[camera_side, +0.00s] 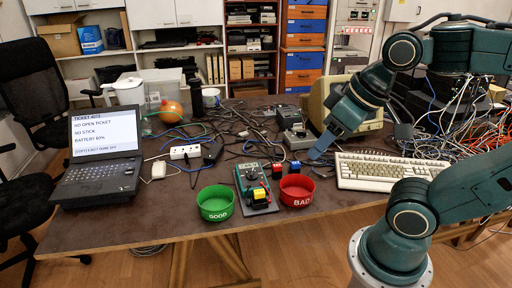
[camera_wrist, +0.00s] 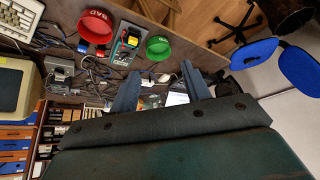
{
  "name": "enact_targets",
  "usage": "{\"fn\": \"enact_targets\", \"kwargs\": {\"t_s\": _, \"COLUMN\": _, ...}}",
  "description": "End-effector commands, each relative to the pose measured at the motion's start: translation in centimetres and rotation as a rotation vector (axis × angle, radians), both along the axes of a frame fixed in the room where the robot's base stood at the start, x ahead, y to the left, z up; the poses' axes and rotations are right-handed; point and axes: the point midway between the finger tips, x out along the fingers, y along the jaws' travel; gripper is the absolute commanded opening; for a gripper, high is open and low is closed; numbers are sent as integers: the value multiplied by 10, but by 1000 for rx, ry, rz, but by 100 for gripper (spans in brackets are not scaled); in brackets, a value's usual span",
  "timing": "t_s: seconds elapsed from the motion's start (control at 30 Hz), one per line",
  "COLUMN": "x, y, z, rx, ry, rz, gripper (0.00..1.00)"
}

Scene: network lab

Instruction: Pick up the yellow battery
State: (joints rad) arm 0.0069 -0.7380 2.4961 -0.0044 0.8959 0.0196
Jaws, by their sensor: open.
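The yellow battery (camera_side: 259,194) sits on the front part of a tester board, and it appears small in the wrist view (camera_wrist: 132,41). The tester (camera_side: 249,177) has a green face and stands between two bowls. A green bowl marked GOOD (camera_side: 217,216) is on its left, and a red bowl marked BAD (camera_side: 298,202) is on its right. My gripper (camera_side: 318,152) is open and empty, above the table, right of and behind the battery. Its two spread fingers show in the wrist view (camera_wrist: 161,92), apart from the battery.
A red-topped block (camera_side: 277,171) and a blue-topped block (camera_side: 295,166) stand behind the red bowl. A keyboard (camera_side: 388,171) lies to the right, a laptop (camera_side: 97,175) to the left. Cables and a power strip (camera_side: 185,152) clutter the table behind. The front strip of table is mostly clear.

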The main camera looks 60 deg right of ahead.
Motion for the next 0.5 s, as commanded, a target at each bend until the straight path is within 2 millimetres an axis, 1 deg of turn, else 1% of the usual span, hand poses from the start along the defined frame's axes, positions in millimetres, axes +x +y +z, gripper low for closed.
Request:
{"fn": "enact_targets", "kwargs": {"t_s": 0.17, "x": 14, "y": -3, "z": -2, "rx": 48, "ry": 24, "rz": -99, "gripper": 47}}
{"fn": "enact_targets", "kwargs": {"t_s": 0.27, "x": 26, "y": -7, "z": -5, "rx": 95, "ry": 45, "rz": -194, "gripper": 47}}
{"fn": "enact_targets", "kwargs": {"t_s": 0.5, "x": 64, "y": -21, "z": -20, "rx": 244, "ry": 104, "rz": -494, "gripper": 47}}
